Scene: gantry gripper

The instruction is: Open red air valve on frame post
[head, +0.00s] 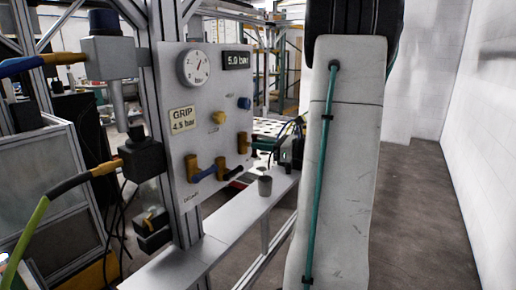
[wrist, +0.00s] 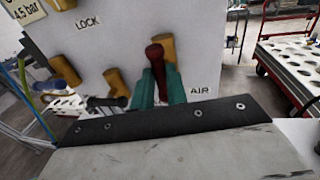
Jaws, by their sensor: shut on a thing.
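The red air valve's handle (wrist: 157,60) stands roughly upright in the wrist view, in front of its brass body (wrist: 168,50). An AIR label (wrist: 201,90) is on the panel to its right. My gripper (wrist: 158,84) has its two teal fingers on either side of the red handle and is shut on it. In the head view my gripper (head: 262,145) is at the right edge of the grey valve panel (head: 208,115), by a brass valve body (head: 242,142). The red handle cannot be made out there.
A dark-handled valve (wrist: 108,101) is close on the left of my fingers. The panel also carries a round gauge (head: 194,68), a 5.0 bar display (head: 237,60) and a blue-handled valve (head: 203,173). A small grey cup (head: 265,186) stands on the ledge (head: 225,225) below.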

